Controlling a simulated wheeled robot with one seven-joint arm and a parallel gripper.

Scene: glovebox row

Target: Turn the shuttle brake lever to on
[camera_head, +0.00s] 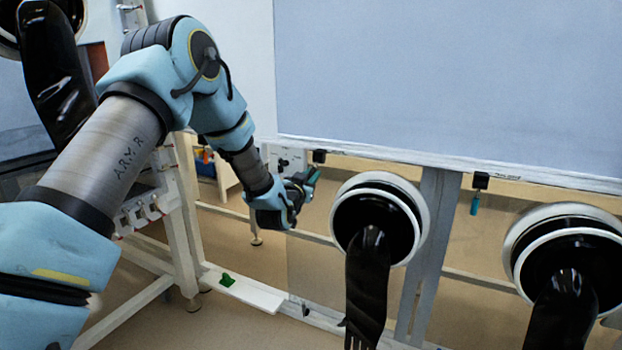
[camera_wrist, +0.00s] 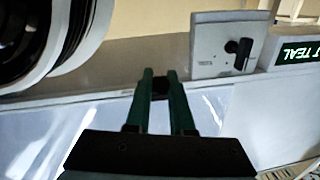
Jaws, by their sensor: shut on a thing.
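My gripper (camera_head: 305,181) is at the end of the arm, just below the window's lower rail in the head view. In the wrist view its two dark green fingers (camera_wrist: 161,88) close on a small black piece (camera_wrist: 160,86) at the rail. I take this piece to be the shuttle brake lever; its black mount (camera_head: 319,156) shows just above my gripper in the head view. The fingers hide most of the lever, so I cannot tell its angle or any on marking.
Black glove ports (camera_head: 378,220) (camera_head: 570,265) stand to the right. Another black mount with a teal handle (camera_head: 475,205) hangs from the rail. A green item (camera_head: 227,280) lies low down.

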